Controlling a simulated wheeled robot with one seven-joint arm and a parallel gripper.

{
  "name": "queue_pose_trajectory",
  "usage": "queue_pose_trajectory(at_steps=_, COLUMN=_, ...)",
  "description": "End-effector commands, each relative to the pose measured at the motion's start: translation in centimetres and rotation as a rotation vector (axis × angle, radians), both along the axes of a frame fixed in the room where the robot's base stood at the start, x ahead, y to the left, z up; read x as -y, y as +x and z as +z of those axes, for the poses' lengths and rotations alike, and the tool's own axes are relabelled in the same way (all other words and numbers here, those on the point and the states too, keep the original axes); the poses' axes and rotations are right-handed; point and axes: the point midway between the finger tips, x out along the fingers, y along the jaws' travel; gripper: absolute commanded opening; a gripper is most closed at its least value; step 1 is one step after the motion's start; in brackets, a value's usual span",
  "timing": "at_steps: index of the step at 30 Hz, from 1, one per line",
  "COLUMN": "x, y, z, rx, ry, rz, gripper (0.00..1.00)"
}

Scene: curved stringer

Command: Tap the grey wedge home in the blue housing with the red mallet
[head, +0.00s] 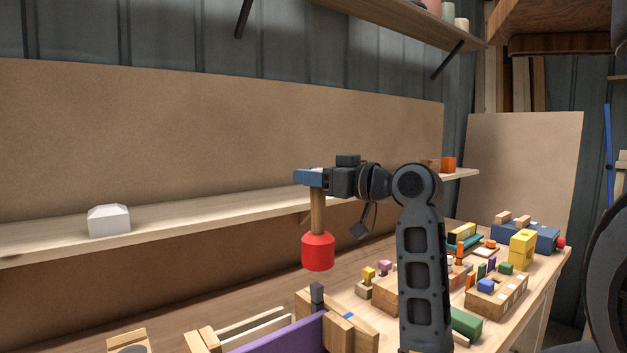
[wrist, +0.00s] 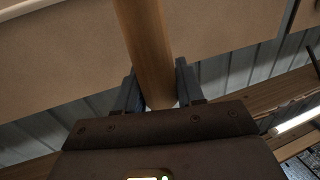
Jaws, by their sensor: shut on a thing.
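My gripper (head: 308,178) is shut on the wooden handle of the red mallet (head: 318,252), near its top end. The mallet hangs upright with its red head down. In the wrist view my gripper (wrist: 159,88) has a finger on each side of the handle (wrist: 145,40); the head is out of that view. The grey wedge (head: 317,292) stands upright below the mallet head, with a gap between them. Its lower end is hidden among wooden blocks. A small blue part (head: 347,316) shows beside it; I cannot tell whether this is the blue housing.
A purple board (head: 280,338) stands on edge between wooden blocks in front. Coloured blocks crowd the bench to the right, with a yellow block (head: 522,248) and a blue box (head: 540,238). A shelf (head: 200,220) with a white block (head: 109,221) runs behind the mallet.

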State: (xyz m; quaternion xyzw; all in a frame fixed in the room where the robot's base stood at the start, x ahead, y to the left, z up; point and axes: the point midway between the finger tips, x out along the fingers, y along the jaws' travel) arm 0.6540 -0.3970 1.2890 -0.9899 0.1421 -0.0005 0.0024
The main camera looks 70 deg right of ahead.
Motion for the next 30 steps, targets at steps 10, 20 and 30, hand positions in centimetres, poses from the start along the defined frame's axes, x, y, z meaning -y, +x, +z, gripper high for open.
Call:
queue_pose_trajectory(at_steps=10, x=0.0, y=0.0, z=-0.9, rx=0.0, ry=0.0, rz=0.0, gripper=0.0)
queue_pose_trajectory(at_steps=20, x=0.0, y=0.0, z=-5.1, rx=0.001, ry=-0.001, rz=-0.001, gripper=0.0)
queue_pose_trajectory(at_steps=30, x=0.0, y=0.0, z=-2.4, rx=0.001, ry=-0.001, rz=0.001, gripper=0.0)
